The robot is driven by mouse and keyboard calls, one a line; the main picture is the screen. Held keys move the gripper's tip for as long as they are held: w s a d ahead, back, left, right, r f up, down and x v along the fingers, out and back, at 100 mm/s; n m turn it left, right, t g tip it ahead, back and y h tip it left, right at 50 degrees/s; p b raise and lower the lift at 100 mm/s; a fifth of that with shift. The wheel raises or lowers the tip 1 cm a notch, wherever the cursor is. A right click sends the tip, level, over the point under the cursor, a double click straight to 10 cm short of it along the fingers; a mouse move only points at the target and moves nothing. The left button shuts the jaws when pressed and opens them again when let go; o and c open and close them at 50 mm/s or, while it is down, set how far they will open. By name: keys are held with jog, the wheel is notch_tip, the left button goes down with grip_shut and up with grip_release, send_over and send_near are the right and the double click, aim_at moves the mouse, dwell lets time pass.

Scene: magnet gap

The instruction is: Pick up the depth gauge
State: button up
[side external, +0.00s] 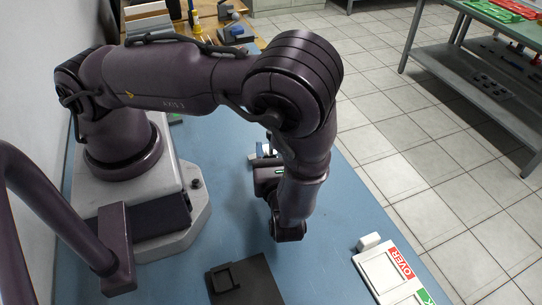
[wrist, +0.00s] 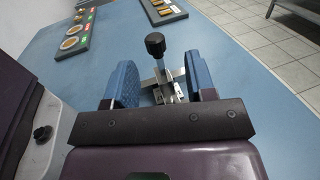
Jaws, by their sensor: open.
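The depth gauge (wrist: 156,52) shows in the wrist view as a black knob on a silver stem above a metal cross-shaped base. My gripper (wrist: 162,78) is open, with one blue-padded finger on each side of the gauge. The gauge's base lies between the fingers; the right finger looks close to it, but I cannot tell whether they touch. In the side view my gripper (side external: 264,155) is partly hidden behind my arm, and the gauge cannot be made out clearly there.
A dark tray with round gold pieces (wrist: 74,42) and another with yellow pieces (wrist: 163,10) lie beyond the gauge. Blue tabletop around the gauge is clear.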

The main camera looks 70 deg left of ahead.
jog(key=shift+x, duration=2.95)
jog(key=shift+s+r, duration=0.1)
jog(key=shift+r, duration=0.05)
grip_shut()
